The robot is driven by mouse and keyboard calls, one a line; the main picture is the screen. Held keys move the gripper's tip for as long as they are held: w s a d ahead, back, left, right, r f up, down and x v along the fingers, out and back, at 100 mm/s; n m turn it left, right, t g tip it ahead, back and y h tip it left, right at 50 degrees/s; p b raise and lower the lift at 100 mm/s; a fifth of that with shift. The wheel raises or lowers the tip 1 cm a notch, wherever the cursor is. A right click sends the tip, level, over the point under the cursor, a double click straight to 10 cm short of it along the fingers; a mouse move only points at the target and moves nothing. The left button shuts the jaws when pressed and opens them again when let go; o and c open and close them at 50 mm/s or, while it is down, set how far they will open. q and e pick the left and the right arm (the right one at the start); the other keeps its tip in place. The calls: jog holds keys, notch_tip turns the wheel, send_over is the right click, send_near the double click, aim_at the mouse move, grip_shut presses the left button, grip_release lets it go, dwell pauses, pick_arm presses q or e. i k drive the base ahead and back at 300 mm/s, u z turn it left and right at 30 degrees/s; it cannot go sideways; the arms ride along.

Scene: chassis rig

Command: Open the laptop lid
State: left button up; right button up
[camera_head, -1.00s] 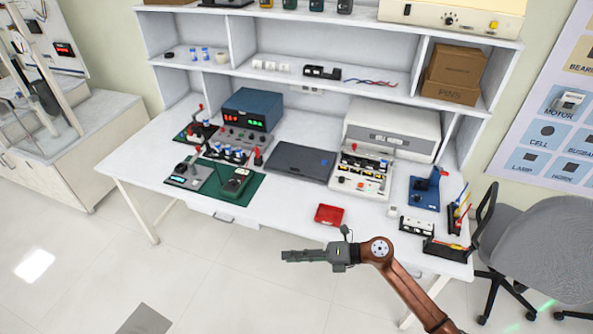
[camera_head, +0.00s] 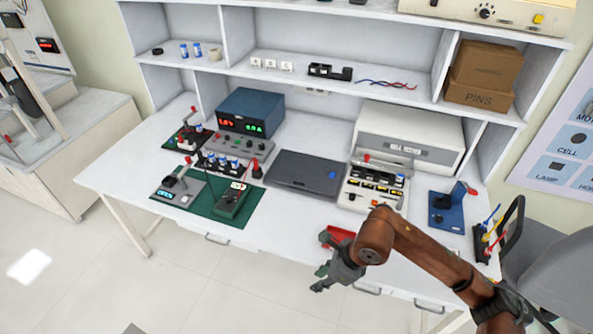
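The laptop (camera_head: 306,174) is a dark, flat slab with its lid closed. It lies on the white bench between the green mat and the white instrument panel, and a small blue mark shows near its right side. My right gripper (camera_head: 322,268) is in front of the laptop, at the bench's front edge, to the right of and nearer than the laptop. It is apart from the lid. Its fingers are small and partly seen against the wrist, so their opening is unclear. My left gripper does not show.
A green mat (camera_head: 197,208) with meters lies left of the laptop. A white panel (camera_head: 372,188) with switches stands close on its right. A red box (camera_head: 341,236) is partly hidden behind my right arm. Bare bench lies in front of the laptop.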

aim_at(308, 172)
jog(key=i, duration=1.5)
